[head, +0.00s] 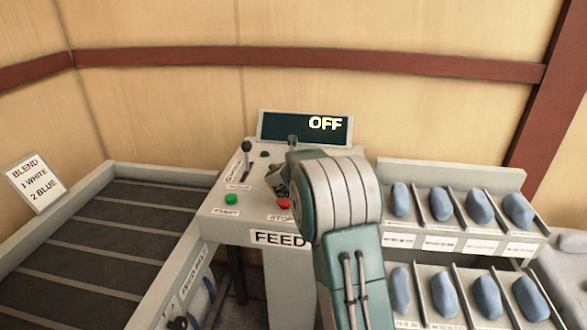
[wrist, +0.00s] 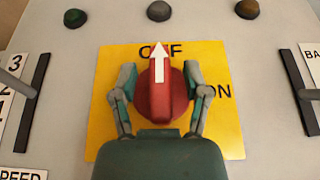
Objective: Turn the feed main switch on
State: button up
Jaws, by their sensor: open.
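The feed main switch (wrist: 158,104) is a red rotary knob with a white arrow on a yellow plate (wrist: 220,132) in the wrist view. Its arrow points up to the OFF label, and the ON label lies to the right. My gripper (wrist: 160,80) is open, with one finger on each side of the knob; I cannot tell whether they touch it. In the head view my arm hides the switch on the FEED console (head: 225,211). The display (head: 280,126) at the back of the console reads OFF.
A green button (head: 231,199) and a red button (head: 283,203) sit at the console's front. A lever (head: 246,158) stands at its left. A slatted conveyor (head: 95,240) is on the left, and trays of blue pillows (head: 480,206) are on the right.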

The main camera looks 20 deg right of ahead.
grip_shut()
jog(key=shift+a+m+g+h, duration=0.1)
jog(key=shift+m+g+h, duration=0.3)
jog(key=shift+m+h, duration=0.1)
jog(key=m+g+h, duration=0.3)
jog(key=m+g, duration=0.1)
jog(key=shift+w, duration=0.1)
jog(key=m+g+h, duration=0.1)
jog(key=m+g, duration=0.2)
jog(key=m+g+h, duration=0.1)
jog(key=m+g, duration=0.2)
jog(key=shift+g, duration=0.3)
jog(key=shift+m+g, duration=0.4)
jog(key=shift+m, duration=0.1)
grip_release()
